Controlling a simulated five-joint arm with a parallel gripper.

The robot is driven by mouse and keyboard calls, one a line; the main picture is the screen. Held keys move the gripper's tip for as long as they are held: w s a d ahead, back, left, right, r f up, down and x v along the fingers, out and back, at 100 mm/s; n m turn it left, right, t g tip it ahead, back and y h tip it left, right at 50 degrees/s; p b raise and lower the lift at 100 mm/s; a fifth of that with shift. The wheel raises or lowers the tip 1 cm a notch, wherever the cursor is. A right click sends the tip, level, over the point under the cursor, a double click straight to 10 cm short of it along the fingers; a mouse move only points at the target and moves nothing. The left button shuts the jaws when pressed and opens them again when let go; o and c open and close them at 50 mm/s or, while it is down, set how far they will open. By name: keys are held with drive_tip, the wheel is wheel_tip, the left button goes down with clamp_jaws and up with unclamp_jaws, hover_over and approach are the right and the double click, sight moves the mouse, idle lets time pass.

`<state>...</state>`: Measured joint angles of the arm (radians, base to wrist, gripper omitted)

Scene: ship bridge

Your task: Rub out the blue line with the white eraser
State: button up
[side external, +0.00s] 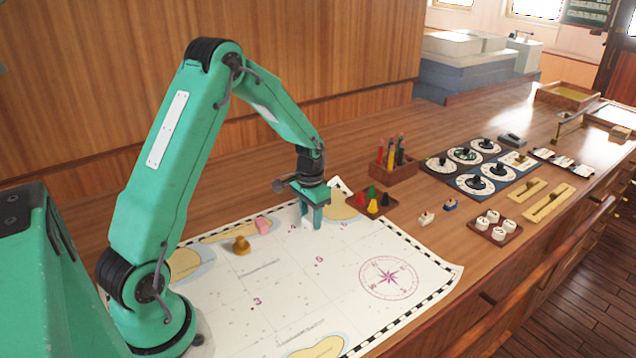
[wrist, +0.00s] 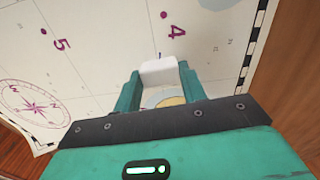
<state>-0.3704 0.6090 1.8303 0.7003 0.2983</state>
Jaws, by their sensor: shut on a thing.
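My gripper (side external: 309,217) is low over the chart (side external: 345,250) near its back edge, with its fingers pointing down. It is shut on the white eraser (wrist: 159,72), which shows between the two teal fingers in the wrist view. In the side view the eraser (side external: 305,224) is a small pale block between the fingertips, at or very near the paper. A short thin bluish mark, likely the blue line (wrist: 159,55), shows just beyond the eraser, beside the purple number 4. Any part of it under the eraser is hidden. I cannot make the line out in the side view.
A brown pawn-like piece (side external: 241,246) and a pink lump (side external: 263,224) stand on the chart left of my gripper. A tray of coloured pawns (side external: 357,209) and a pencil box (side external: 407,168) stand to the right. The chart's middle and right are clear.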

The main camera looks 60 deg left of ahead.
sight(327, 221)
drive_tip(key=shift+s+a, duration=0.15)
drive_tip(key=shift+s, duration=0.95)
drive_tip(key=shift+w, duration=0.1)
drive_tip(key=shift+w+d, duration=0.2)
drive_tip(key=shift+w, duration=0.95)
drive_tip(key=shift+w, duration=0.15)
drive_tip(key=shift+w+d, duration=0.15)
drive_tip(key=shift+w, duration=0.8)
drive_tip(key=shift+w, duration=0.1)
drive_tip(key=shift+w+d, duration=0.15)
drive_tip(key=shift+w, duration=0.85)
drive_tip(key=shift+w, duration=0.1)
drive_tip(key=shift+w+d, duration=0.2)
drive_tip(key=shift+w, duration=0.85)
